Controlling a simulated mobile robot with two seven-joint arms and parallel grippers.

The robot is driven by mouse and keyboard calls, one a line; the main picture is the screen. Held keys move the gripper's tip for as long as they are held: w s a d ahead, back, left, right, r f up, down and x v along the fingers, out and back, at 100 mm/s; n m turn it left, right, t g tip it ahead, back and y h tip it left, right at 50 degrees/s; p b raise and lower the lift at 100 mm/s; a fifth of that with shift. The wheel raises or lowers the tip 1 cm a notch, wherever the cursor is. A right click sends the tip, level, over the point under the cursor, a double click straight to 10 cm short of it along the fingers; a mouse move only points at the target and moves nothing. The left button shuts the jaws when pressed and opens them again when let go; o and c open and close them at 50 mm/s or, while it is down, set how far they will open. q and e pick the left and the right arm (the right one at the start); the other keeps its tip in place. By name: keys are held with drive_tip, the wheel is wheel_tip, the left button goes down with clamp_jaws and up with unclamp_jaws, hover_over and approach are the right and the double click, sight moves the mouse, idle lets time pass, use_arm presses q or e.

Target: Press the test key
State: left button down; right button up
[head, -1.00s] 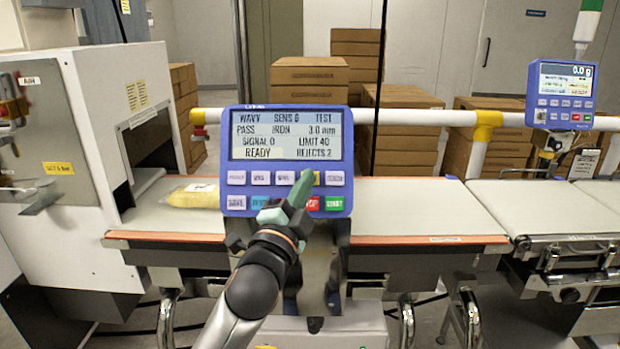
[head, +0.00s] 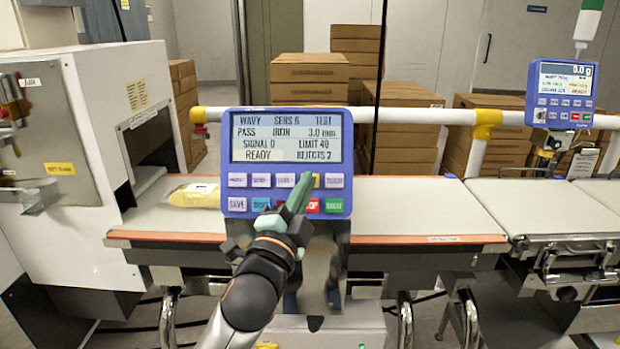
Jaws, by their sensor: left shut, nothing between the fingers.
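The blue control panel (head: 288,113) stands upright in the middle of the head view. Its screen (head: 285,142) reads "WAVY SENS 6 TEST", "PASS IRON 3.0 mm", "SIGNAL 0 LIMIT 40", "READY" and "REJECTS 2". Below are two rows of keys, white ones in the upper row and coloured ones, including a green key (head: 334,206), in the lower. My right gripper is out of view.
A belt (head: 400,205) runs behind the panel, with a yellow bag (head: 194,196) lying left of it. A white machine housing (head: 120,100) stands at the left. A second blue display (head: 562,93) is at the right. Stacked cartons (head: 310,80) stand behind a white rail (head: 410,116).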

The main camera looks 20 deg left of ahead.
use_arm(q)
drive_tip(key=s, duration=0.1)
drive_tip(key=s+r+p, duration=0.1)
drive_tip(key=s+d+r+p, duration=0.1)
drive_tip(key=shift+s, duration=0.4)
drive_tip(key=shift+r, duration=0.1)
drive_tip(key=s+r+p, duration=0.1)
drive_tip(key=s+d+p, duration=0.1)
drive_tip(key=s, duration=0.1)
drive_tip(key=s+r+p, duration=0.1)
drive_tip(key=s, duration=0.1)
drive_tip(key=shift+d+r, duration=0.25)
drive_tip(key=shift+r, duration=0.05)
idle(0.5)
